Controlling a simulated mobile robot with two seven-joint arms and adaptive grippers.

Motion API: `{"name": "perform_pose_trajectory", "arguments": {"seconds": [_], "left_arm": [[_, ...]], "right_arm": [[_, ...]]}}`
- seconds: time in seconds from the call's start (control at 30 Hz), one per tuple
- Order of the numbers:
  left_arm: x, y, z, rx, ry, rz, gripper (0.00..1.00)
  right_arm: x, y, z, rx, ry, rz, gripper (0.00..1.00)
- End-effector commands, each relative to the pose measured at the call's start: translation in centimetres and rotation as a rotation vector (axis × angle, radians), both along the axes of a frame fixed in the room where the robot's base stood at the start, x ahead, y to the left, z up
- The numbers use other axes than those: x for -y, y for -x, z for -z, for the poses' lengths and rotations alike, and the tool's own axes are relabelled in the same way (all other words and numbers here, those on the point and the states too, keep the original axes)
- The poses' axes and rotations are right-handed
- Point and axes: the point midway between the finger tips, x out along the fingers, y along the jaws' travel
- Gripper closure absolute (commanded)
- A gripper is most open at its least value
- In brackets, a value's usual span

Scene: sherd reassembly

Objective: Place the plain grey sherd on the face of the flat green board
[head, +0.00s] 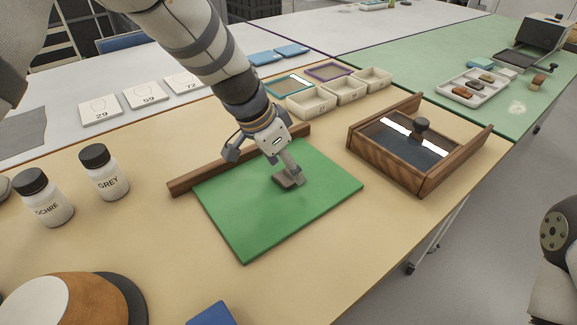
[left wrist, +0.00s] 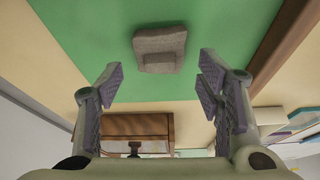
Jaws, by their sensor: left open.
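The plain grey sherd (head: 287,182) lies on the face of the flat green board (head: 240,215), right of the board's middle. It also shows in the left wrist view (left wrist: 160,48), resting on the green with no finger closed on it. My left gripper (head: 262,158) is just above the board beside the sherd. In the left wrist view its fingers (left wrist: 160,76) stand wide apart with nothing between the pads; the sherd is beyond the tips. In the head view a finger partly covers the sherd. My right gripper is not in view.
A wooden rail (head: 195,180) runs along the board's back edge. A wooden box with a dark knob (head: 421,125) stands to the right. Jars (head: 104,175) stand at left, round pieces (head: 70,300) at front left, and small trays (head: 312,103) behind.

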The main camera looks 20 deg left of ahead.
Motion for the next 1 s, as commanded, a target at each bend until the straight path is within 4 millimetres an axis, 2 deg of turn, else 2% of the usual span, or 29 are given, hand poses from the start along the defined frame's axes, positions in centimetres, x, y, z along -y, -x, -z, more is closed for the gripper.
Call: {"name": "perform_pose_trajectory", "arguments": {"seconds": [0.03,0.2,0.4,1.0], "left_arm": [[-0.3,0.2,-2.2,0.014,0.001,-0.001,0.4],[-1.6,1.6,-6.7,0.017,0.002,-0.002,0.4],[-2.5,2.8,-9.6,0.009,0.002,-0.001,0.4],[-2.7,3.0,-9.8,0.002,0.001,0.0,0.4]], "right_arm": [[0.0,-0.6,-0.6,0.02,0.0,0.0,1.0],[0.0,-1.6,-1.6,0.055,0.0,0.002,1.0],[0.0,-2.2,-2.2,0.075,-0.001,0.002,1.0],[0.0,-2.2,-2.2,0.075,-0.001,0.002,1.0]]}}
